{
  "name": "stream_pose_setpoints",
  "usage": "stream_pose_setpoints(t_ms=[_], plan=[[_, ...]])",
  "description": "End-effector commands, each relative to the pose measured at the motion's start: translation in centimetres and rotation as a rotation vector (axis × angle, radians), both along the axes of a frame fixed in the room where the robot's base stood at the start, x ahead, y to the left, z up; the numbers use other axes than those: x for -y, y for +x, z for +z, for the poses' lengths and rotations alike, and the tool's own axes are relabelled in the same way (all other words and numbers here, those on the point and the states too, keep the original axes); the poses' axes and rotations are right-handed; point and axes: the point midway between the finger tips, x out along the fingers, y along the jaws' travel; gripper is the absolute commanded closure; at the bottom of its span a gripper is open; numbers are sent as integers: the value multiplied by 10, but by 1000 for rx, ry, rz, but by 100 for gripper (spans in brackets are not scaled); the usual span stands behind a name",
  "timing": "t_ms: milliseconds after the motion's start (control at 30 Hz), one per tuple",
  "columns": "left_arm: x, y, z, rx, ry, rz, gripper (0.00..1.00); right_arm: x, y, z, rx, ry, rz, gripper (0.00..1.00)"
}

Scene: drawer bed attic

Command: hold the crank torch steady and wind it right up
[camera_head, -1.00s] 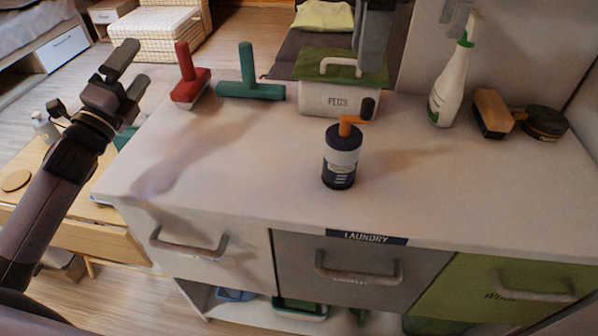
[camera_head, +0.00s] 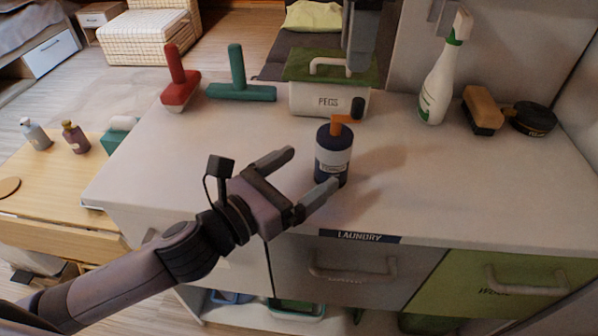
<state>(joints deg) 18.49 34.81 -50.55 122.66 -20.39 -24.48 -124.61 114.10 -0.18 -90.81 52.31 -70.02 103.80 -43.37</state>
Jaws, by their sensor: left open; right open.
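The crank torch (camera_head: 333,158) stands upright on the counter, a dark blue cylinder with a white label band. Its orange crank arm (camera_head: 345,119) on top points right and ends in a black knob (camera_head: 358,107). My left gripper (camera_head: 310,172) is open just left of the torch, its fingers pointing toward it. The nearer fingertip overlaps the torch's lower front; I cannot tell whether it touches.
On the white counter (camera_head: 220,140) stand a pegs box (camera_head: 328,100) with a green lid, a red brush (camera_head: 180,85), a teal squeegee (camera_head: 240,85), a spray bottle (camera_head: 440,85), a scrubbing brush (camera_head: 482,110) and a dark round tin (camera_head: 533,119). Drawers with handles lie below the front edge.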

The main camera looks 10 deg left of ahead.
Motion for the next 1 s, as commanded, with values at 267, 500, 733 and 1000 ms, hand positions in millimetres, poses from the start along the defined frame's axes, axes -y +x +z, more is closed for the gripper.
stream_pose_setpoints(t_ms=[267, 500, 733, 1000], plan=[[23, 25, 0, 4, 3, -2, 9, 0, 0, 0, 0, 0, 0, 57], [40, 47, 0, 1, 3, -2, 9, 0, 0, 0, 0, 0, 0, 57], [46, 53, 0, 1, 4, -2, 9, 0, 0, 0, 0, 0, 0, 57], [45, 53, 0, 1, 4, -2, 35, 0, 0, 0, 0, 0, 0, 57]])
